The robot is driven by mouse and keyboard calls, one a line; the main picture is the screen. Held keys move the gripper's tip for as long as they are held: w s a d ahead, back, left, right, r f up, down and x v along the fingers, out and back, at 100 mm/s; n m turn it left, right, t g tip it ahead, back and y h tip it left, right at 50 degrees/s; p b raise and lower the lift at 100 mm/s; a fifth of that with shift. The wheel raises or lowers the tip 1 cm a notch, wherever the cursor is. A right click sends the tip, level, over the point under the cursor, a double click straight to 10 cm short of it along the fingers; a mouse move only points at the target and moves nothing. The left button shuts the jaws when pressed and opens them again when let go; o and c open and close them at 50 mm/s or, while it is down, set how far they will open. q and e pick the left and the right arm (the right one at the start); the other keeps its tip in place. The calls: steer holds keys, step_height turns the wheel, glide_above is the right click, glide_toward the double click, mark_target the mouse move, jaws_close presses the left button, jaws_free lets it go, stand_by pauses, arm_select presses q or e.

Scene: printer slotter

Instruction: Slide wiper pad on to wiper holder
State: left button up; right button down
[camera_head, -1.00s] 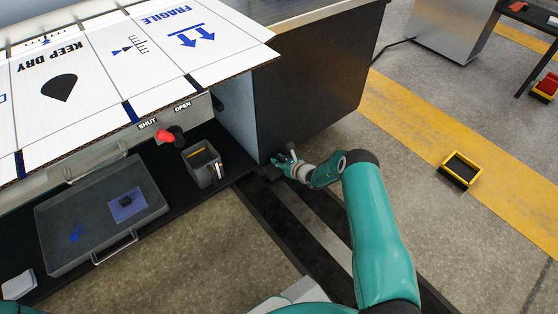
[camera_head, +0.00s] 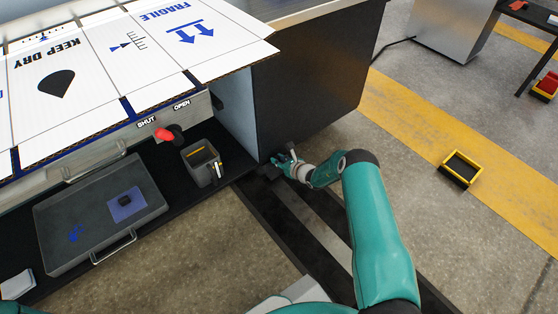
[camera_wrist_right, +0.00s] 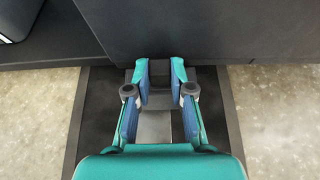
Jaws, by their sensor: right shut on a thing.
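My right gripper (camera_head: 284,160) is low beside the bottom corner of the dark machine cabinet. In the right wrist view my right gripper (camera_wrist_right: 160,72) points at the cabinet's dark wall. Its two fingers are shut on a dark grey piece (camera_wrist_right: 159,99), which may be the wiper pad. Its far end is close to the wall, and I cannot tell whether it touches. The wiper holder cannot be made out clearly. My left gripper is not in view.
The dark cabinet (camera_head: 315,75) stands right before the gripper. Left of it are a grey bin (camera_head: 205,172), a red knob (camera_head: 165,133), and a grey tray (camera_head: 75,205) with a blue sheet. Printed cardboard (camera_head: 110,75) lies above. A yellow-rimmed box (camera_head: 463,167) sits on open floor at right.

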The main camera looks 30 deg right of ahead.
steer(key=shift+f, duration=0.1)
steer(key=c, duration=0.9)
jaws_free()
steer(key=shift+c, duration=0.2)
steer(key=shift+s, duration=0.1)
